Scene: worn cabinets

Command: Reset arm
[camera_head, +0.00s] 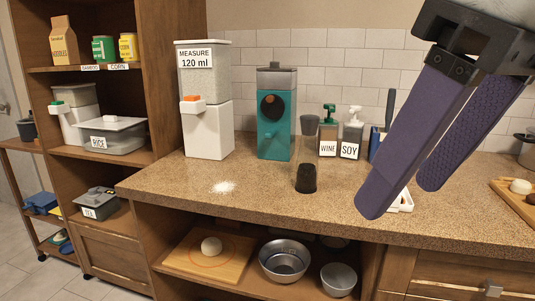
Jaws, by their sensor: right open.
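My right gripper (408,160) reaches in from the top right, with two long dark purple fingers pointing down and left. The fingers stand apart with a gap between them, and nothing shows between them. The gripper is in front of the right part of the speckled counter (260,203) and hides part of it and part of a white tray (402,203). My left gripper does not show.
A white dispenser (207,130), a teal machine (276,130), pump bottles (338,138) and a dark cup (306,179) stand on the counter. Bowls (283,261) sit on the shelf below. A wooden board (516,200) is at right.

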